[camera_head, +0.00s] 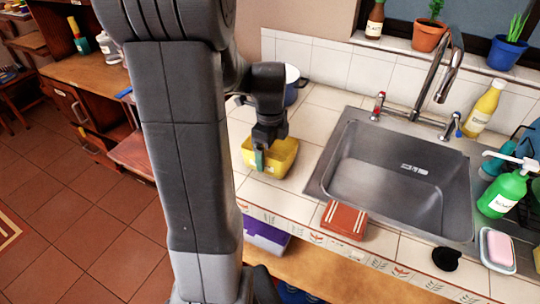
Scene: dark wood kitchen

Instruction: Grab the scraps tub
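A yellow tub (283,158), which looks like the scraps tub, stands on the white tiled counter left of the sink. I cannot read any label on it. My gripper (262,158) points down over the tub's left part, with its teal-coloured fingertip low at or inside the tub. I cannot tell whether the fingers touch its wall or how far apart they are. My arm hides part of the counter to the left.
The steel sink (395,180) is to the right. A reddish-brown folded item (345,219) lies at the counter's front edge. A purple container (266,236) sits below the counter. Bottles and soap stand right of the sink.

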